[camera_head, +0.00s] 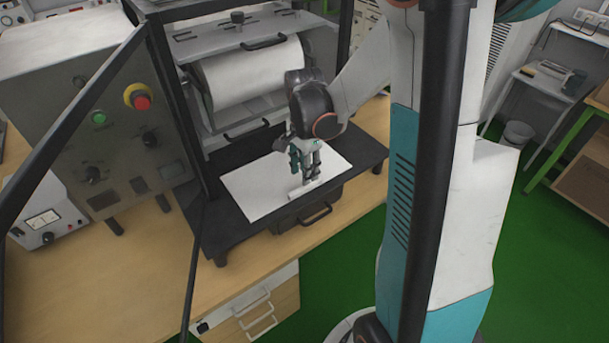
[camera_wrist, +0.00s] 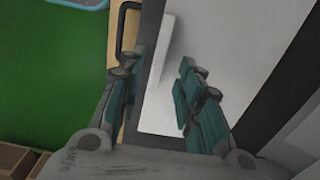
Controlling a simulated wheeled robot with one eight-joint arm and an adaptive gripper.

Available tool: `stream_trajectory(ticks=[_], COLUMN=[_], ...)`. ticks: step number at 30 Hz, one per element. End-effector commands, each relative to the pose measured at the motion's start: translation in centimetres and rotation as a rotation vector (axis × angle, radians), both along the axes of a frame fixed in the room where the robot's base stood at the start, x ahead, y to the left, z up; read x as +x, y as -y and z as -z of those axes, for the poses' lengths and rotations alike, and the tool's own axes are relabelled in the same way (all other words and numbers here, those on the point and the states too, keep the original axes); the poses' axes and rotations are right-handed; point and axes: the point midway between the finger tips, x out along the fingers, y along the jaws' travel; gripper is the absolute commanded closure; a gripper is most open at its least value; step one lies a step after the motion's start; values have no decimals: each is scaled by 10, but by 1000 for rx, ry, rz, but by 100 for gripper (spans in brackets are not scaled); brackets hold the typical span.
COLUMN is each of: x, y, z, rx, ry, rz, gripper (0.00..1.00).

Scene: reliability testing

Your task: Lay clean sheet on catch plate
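A white sheet (camera_head: 262,192) lies flat on the black catch plate (camera_head: 228,236) in the head view. A narrow white raised strip (camera_head: 300,193) runs along the sheet's front edge. My gripper (camera_head: 306,174) points down at this strip, over the front part of the sheet. In the wrist view the two fingers of my gripper (camera_wrist: 163,65) are apart. The strip (camera_wrist: 160,85) lies between them, near the left finger, with a gap to the right finger. The sheet (camera_wrist: 223,45) stretches off to the right. Whether the fingertips touch the sheet is unclear.
A black-framed machine with a white roller (camera_head: 255,75) stands behind the plate. A control box (camera_head: 120,140) with a red and a green button is on its left. A black handle (camera_head: 317,215) sticks out below the plate. The wooden bench front (camera_head: 160,275) is clear.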

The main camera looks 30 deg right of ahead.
Motion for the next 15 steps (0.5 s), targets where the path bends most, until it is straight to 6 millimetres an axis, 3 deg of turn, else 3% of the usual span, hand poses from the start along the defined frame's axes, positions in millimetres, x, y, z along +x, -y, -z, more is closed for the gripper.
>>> stream_trajectory(ticks=[1, 6, 15], x=[0, 0, 0], y=[0, 0, 0], z=[-15, -44, -65], rx=[0, 0, 0], ry=[0, 0, 0], rz=[0, 0, 0], gripper=[67, 67, 67])
